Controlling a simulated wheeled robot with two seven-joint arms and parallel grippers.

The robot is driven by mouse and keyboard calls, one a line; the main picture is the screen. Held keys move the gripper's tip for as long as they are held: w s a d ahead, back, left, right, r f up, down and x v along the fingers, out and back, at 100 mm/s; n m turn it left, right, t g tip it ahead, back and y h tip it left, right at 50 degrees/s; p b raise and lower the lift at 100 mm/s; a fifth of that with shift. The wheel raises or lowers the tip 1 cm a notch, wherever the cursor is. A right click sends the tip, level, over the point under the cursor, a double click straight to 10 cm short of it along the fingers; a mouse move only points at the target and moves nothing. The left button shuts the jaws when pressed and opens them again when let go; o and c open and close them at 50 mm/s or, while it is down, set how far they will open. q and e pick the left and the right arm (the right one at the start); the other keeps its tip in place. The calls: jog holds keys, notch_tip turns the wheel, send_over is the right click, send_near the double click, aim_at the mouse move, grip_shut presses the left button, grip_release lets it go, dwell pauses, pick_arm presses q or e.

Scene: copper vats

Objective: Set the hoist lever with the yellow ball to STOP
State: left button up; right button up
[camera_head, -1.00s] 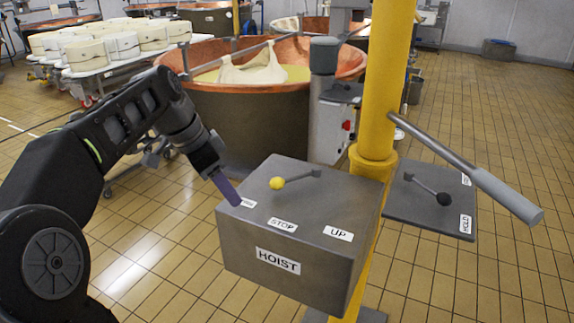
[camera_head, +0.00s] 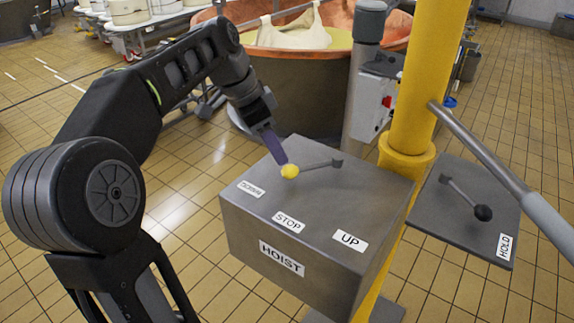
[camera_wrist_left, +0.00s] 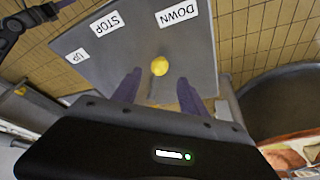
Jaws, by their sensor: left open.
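The grey hoist box (camera_head: 290,262) carries white labels DOWN (camera_head: 251,188), STOP (camera_head: 289,222) and UP (camera_head: 350,240). Its hoist lever (camera_head: 318,165) ends in a yellow ball (camera_head: 290,171) and points toward DOWN. I cannot tell whether a finger touches the ball. My right gripper is not in view.
A yellow post (camera_head: 415,105) stands behind the box, with a long grey bar (camera_head: 480,150) reaching right. A second plate (camera_head: 465,235) has a black-ball lever (camera_head: 482,212) and a HOLD label. A copper vat (camera_head: 300,85) stands behind.

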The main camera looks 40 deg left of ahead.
aim_at(286, 167)
pick_arm(q)
jog(key=x, duration=0.7)
jog(key=shift+f, duration=0.1)
grip_shut()
dwell(0.4)
dwell(0.9)
